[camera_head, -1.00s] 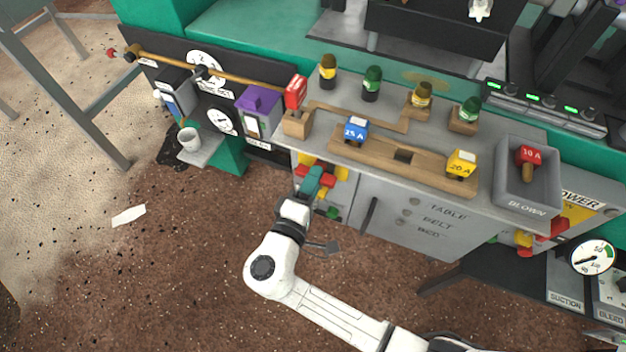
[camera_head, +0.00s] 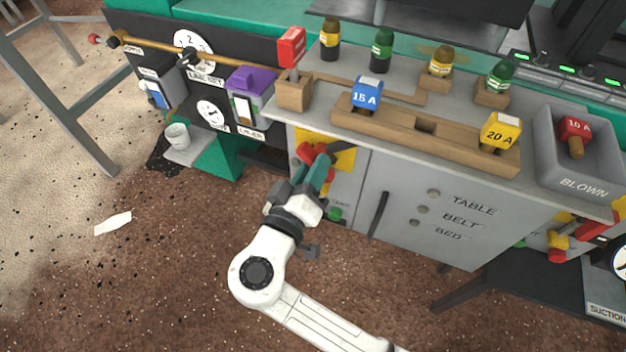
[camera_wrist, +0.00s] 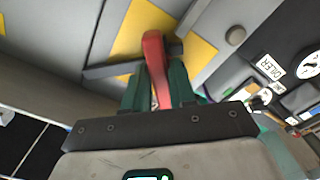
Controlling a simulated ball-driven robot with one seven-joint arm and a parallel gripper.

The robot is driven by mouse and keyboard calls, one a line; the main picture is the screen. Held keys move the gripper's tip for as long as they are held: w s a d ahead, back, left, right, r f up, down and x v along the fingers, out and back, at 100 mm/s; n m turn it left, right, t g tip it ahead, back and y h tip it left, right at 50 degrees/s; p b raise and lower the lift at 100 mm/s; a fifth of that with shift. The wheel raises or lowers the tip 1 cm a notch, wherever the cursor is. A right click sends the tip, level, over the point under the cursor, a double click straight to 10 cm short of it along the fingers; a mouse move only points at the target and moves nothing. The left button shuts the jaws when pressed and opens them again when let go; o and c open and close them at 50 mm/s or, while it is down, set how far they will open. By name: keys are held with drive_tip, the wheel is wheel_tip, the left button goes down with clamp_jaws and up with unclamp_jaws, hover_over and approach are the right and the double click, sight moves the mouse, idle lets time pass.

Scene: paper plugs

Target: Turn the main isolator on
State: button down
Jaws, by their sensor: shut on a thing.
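The main isolator's red handle (camera_wrist: 156,62) stands out from a yellow plate (camera_wrist: 146,20) on the grey cabinet front. In the head view the red handle (camera_head: 308,152) is partly covered by my fingers. My gripper (camera_head: 321,167) reaches up to it from below, its green fingers shut on the handle. In the wrist view my gripper (camera_wrist: 158,85) has one green finger on each side of the red handle. The isolator's markings are hidden or too small to read.
A black cabinet handle (camera_head: 378,214) stands just right of my gripper. A green button (camera_head: 335,213) sits below the yellow plate. The bench top (camera_head: 290,118) overhangs above, with colored plugs on it. A white cup (camera_head: 177,136) stands to the left. Floor in front is open.

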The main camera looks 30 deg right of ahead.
drive_tip(key=m+b, duration=0.8)
drive_tip(key=b, duration=0.3)
drive_tip(key=shift+f, duration=0.15)
drive_tip(key=shift+m, duration=0.3)
drive_tip(key=c, duration=1)
unclamp_jaws()
drive_tip(key=shift+c, duration=0.2)
drive_tip(key=p+v, duration=0.3)
drive_tip(key=v, duration=0.8)
